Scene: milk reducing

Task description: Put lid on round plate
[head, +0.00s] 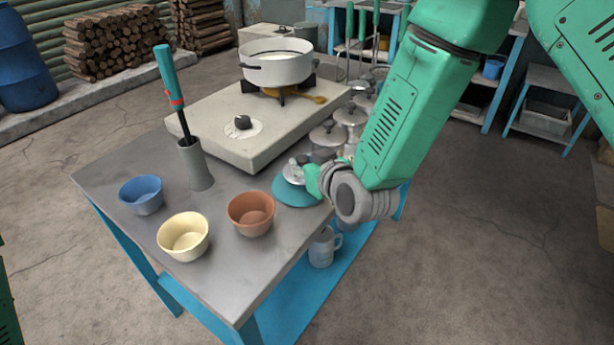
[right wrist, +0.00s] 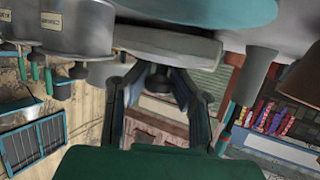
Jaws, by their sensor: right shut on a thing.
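The round teal plate (head: 293,197) lies near the right edge of the table, to the right of the orange-brown bowl. A grey metal lid (head: 292,173) is over the plate in the head view. My right gripper (head: 310,180) comes in from the right at plate level and is shut on the lid's knob. In the right wrist view, the lid (right wrist: 165,43) and its dark knob (right wrist: 158,77) show between my fingers (right wrist: 157,92), with the plate (right wrist: 215,10) close to it. I cannot tell whether the lid touches the plate. My left gripper is not in view.
Blue (head: 141,195), cream (head: 183,237) and orange-brown (head: 251,213) bowls stand at the table's front. A grey holder (head: 195,165) with a teal-handled tool stands behind them. A stove (head: 255,118) carries a white pot (head: 277,68). Several lidded metal containers (head: 328,134) stand behind the plate.

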